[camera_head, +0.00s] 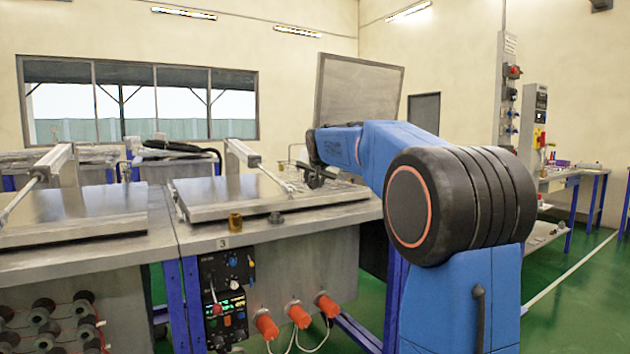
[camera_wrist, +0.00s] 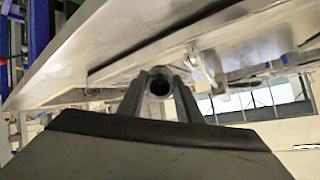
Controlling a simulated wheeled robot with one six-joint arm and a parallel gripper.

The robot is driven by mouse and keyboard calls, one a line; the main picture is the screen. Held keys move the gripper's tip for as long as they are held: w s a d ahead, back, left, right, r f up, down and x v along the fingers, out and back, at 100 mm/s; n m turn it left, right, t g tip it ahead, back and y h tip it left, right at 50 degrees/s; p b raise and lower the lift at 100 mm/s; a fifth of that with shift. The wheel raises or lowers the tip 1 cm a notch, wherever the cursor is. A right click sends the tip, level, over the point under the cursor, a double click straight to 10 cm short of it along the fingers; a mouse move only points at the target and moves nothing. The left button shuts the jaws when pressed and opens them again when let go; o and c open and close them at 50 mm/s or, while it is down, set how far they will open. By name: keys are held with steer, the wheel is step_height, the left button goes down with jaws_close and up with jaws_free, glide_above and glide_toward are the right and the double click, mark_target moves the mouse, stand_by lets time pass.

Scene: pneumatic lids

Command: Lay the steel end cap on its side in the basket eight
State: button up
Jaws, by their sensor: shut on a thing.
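My gripper (camera_wrist: 160,82) is shut on a small round grey metal piece with a dark round opening, which looks like the steel end cap (camera_wrist: 160,89). The cap sits between the two fingertips in the wrist view, its open end facing the camera. In the head view my gripper (camera_head: 316,178) is over the far right part of the metal bench, beside the lid; the cap cannot be made out there. No basket marked eight can be read; a thin wire shape (camera_head: 297,153) behind the gripper may be part of a basket.
A flat steel lid (camera_head: 240,198) lies on the bench with a pneumatic cylinder (camera_head: 243,153) above it. Another lid (camera_head: 360,92) stands raised behind my arm. A brass fitting (camera_head: 235,222) and a small dark fitting (camera_head: 275,218) stand at the bench's front edge.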

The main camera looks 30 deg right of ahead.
steer(key=shift+f, duration=4.35)
steer(key=o, duration=1.4)
steer(key=shift+c, duration=0.2)
steer(key=v, duration=1.7)
steer(key=shift+s, duration=0.2)
steer(key=shift+a, duration=0.1)
steer(key=s+a+f+n+g+y, duration=0.1)
steer(key=s+a+f, duration=0.4)
steer(key=s+f, duration=0.5)
steer(key=s+a+f+n+g+y, duration=0.1)
steer(key=s+a+f+n+g, duration=0.2)
steer(key=s+f, duration=0.8)
steer(key=s+a+f+n+g+y, duration=0.2)
steer(key=s+a+f, duration=0.6)
steer(key=s, duration=1)
step_height(320, 180, down, 3)
steer(key=n, duration=0.2)
steer(key=shift+f+n, duration=0.15)
steer(key=shift+n, duration=0.25)
